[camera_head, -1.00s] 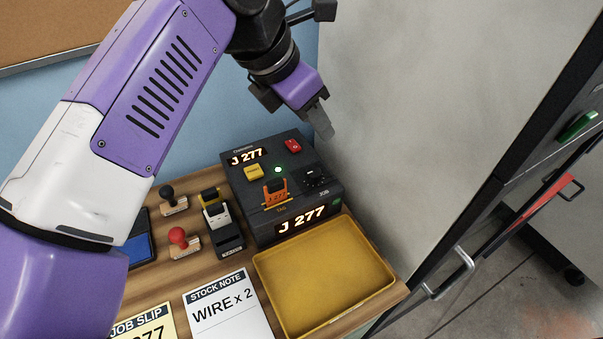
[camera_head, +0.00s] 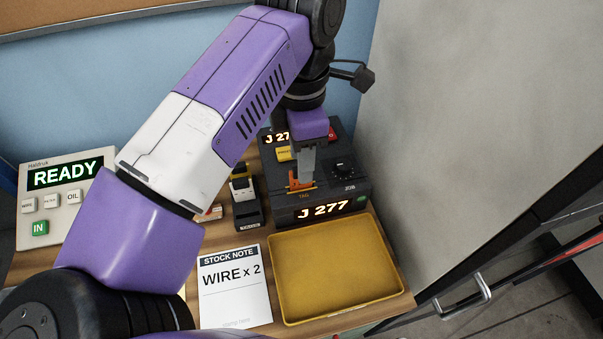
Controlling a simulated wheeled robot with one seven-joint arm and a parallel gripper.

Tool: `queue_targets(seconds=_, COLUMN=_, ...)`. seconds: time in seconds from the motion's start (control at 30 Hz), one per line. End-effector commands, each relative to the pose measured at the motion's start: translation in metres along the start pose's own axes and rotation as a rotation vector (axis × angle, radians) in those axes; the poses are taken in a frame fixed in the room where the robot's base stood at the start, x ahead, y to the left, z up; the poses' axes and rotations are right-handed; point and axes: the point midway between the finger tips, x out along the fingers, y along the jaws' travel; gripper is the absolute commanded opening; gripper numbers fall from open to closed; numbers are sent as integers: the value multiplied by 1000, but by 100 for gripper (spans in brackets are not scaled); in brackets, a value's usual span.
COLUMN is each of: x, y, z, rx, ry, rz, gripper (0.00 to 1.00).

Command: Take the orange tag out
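The orange tag (camera_head: 294,183) is upright in the slot marked TAG on the front of the dark machine (camera_head: 350,188). Only its lower and left parts show. My gripper (camera_head: 304,174) points down right at the tag, and its grey fingers cover the tag's upper part. I cannot tell whether the fingers are around the tag or only in front of it, nor whether they are shut. The machine's front display reads J 277.
A yellow tray (camera_head: 392,278) lies empty in front of the machine. A stock note (camera_head: 233,302) reading WIRE x 2 lies left of it. A small black holder (camera_head: 247,212) stands left of the machine. A READY panel (camera_head: 62,200) is at far left. A grey wall (camera_head: 450,120) rises at right.

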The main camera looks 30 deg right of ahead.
Motion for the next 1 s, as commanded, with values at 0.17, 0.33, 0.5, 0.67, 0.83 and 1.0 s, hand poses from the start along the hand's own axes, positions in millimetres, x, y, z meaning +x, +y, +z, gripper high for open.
queue_targets(seconds=0.17, x=22, y=0, z=0, rx=-2, ry=-4, rz=-1, gripper=40)
queue_targets(seconds=0.33, x=32, y=1, z=0, rx=-1, ry=-2, rz=1, gripper=40)
queue_targets(seconds=0.5, x=32, y=1, z=0, rx=-1, ry=-1, rz=1, gripper=40)
queue_targets(seconds=0.67, x=32, y=1, z=0, rx=-1, ry=-1, rz=1, gripper=11)
queue_targets(seconds=0.83, x=32, y=1, z=0, rx=-1, ry=-1, rz=1, gripper=0)
queue_targets(seconds=1.0, x=32, y=1, z=0, rx=-1, ry=-1, rz=1, gripper=0)
